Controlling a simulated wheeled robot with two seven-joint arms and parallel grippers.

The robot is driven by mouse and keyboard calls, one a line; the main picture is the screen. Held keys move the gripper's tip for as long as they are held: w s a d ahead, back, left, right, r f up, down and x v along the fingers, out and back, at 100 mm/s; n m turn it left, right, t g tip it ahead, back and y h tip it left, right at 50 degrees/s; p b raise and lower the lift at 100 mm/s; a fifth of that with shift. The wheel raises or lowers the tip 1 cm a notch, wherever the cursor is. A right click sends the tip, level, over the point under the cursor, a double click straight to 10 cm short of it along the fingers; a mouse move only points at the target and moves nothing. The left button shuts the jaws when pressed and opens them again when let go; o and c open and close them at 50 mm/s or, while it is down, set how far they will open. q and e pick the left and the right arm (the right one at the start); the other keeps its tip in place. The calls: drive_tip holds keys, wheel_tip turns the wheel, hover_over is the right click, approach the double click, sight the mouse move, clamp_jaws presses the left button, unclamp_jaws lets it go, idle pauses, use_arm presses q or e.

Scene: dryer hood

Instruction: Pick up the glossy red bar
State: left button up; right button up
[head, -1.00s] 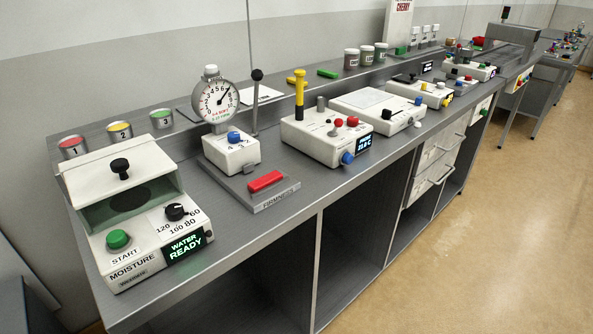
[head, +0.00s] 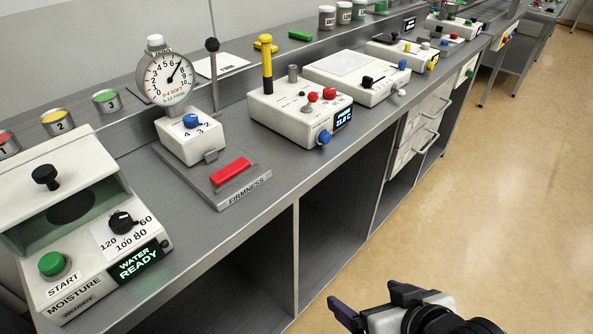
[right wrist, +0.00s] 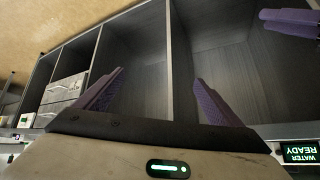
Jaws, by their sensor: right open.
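The glossy red bar (head: 230,171) lies on the grey plate marked FIRMNESS (head: 243,194), in front of the dial gauge (head: 167,78), in the head view. My right gripper (head: 364,299) is open and empty at the bottom of the head view, out over the floor in front of the bench and well apart from the bar. Its two spread purple fingers show in the right wrist view (right wrist: 156,95), facing the open shelves. A purple finger part of my left gripper (right wrist: 288,20) shows at the upper right there; its opening is unclear. The bar is not visible in that view.
The moisture tester (head: 80,220) stands left of the bar, and a white box with a yellow post (head: 300,115) stands right of it. An upright black-knobbed lever (head: 213,75) rises behind. The bench's front edge is clear before the bar.

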sight(230, 168)
drive_tip(key=w+a+r+n+t+y, duration=0.1)
drive_tip(key=w+a+r+n+y, duration=0.25)
drive_tip(key=w+a+r, duration=0.4)
drive_tip(key=w+a+r+n+y, duration=0.35)
drive_tip(key=a+r, duration=0.45)
drive_tip(key=a, duration=0.4)
drive_tip(key=x, duration=1)
drive_tip(key=shift+w+d+r, duration=0.1)
drive_tip(key=shift+w+r, duration=0.15)
drive_tip(key=shift+w, duration=0.2)
drive_tip(key=c, duration=1.2)
